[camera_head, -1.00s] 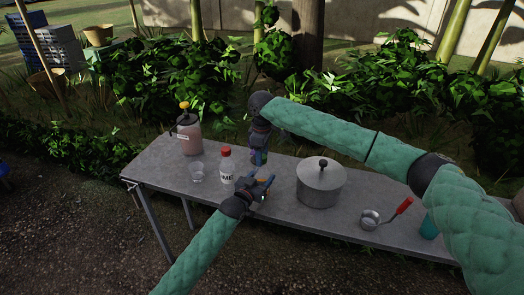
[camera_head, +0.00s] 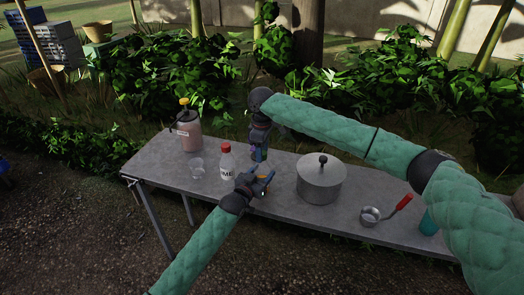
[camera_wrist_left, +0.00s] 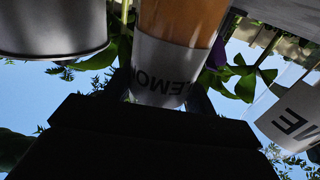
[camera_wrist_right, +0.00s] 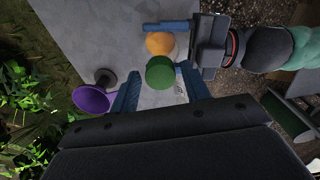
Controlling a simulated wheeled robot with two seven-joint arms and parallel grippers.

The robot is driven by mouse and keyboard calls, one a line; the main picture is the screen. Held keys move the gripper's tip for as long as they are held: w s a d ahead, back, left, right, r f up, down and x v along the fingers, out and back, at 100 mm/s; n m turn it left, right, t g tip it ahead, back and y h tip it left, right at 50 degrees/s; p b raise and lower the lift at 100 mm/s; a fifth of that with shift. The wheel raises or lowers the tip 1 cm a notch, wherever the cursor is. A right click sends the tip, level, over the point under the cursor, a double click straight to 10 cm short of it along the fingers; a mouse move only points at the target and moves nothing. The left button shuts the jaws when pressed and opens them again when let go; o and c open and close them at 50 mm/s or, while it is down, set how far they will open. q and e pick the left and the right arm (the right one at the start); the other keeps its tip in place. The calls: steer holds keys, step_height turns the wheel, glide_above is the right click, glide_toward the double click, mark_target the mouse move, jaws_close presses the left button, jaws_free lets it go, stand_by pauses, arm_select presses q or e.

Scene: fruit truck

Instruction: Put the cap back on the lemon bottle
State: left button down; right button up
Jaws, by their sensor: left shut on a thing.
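My left gripper (camera_head: 262,180) is shut on the lemon bottle, whose orange body and white label show upside down in the left wrist view (camera_wrist_left: 165,72). The bottle top shows as an orange round in the right wrist view (camera_wrist_right: 159,42), between the left fingers. The green cap (camera_wrist_right: 160,73) lies close over or beside that top in this view; I cannot tell whether it is seated. My right gripper (camera_wrist_right: 160,82) points down above the table with its fingers spread on either side of the cap. Gaps show between the cap and both fingers.
A lime bottle with a red cap (camera_head: 226,160) and a clear glass (camera_head: 197,169) stand left of my grippers. The lidded pot (camera_head: 320,181) stands close on the right. A red-handled ladle (camera_head: 371,215) is farther right.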

steer(key=shift+o, duration=0.2)
step_height(320, 180, up, 12)
stand_by(0.7)
arm_select(q)
steer(key=shift+c, duration=2)
jaws_free()
